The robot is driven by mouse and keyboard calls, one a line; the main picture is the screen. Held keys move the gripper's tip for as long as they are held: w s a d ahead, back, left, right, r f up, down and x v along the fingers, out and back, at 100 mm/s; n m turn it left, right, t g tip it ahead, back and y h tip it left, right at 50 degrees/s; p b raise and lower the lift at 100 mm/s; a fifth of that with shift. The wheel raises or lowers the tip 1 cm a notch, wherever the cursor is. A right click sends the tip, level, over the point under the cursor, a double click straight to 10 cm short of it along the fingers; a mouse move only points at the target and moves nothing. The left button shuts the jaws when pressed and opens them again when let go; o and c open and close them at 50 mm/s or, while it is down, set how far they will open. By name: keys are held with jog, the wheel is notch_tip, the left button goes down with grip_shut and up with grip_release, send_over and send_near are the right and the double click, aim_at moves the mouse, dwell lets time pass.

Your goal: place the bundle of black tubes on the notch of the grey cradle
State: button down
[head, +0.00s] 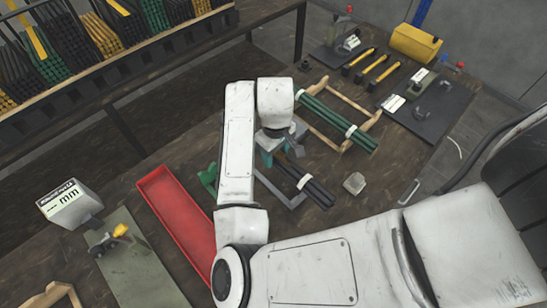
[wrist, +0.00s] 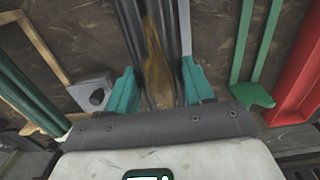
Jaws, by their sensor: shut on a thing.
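The bundle of black tubes (head: 318,192) has a white band and slants across the workbench in the head view. My gripper (head: 272,152) is shut on its far end. In the wrist view the bundle (wrist: 131,28) runs up between my teal fingers (wrist: 160,92), with a brown patch near the grip. The grey cradle (head: 291,205) lies beside and beneath the bundle in the head view; one grey bar (wrist: 187,28) runs along the bundle's right in the wrist view. My arm and gripper hide part of the cradle, and I cannot tell whether the bundle touches its notch.
Green tubes (head: 337,124) lie on a wooden cradle (head: 372,121) to the right. A green cradle (head: 207,177) and a red tray (head: 177,212) are to the left. A grey block (head: 354,183) stands right of the bundle. A grey piece (wrist: 92,92) is close to the left finger.

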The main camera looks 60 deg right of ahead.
aim_at(274, 159)
jog(key=shift+w+f, duration=0.4)
jog(key=shift+f, duration=1.55)
jog(key=shift+c, duration=2.2)
grip_release()
notch_tip(274, 159, up, 12)
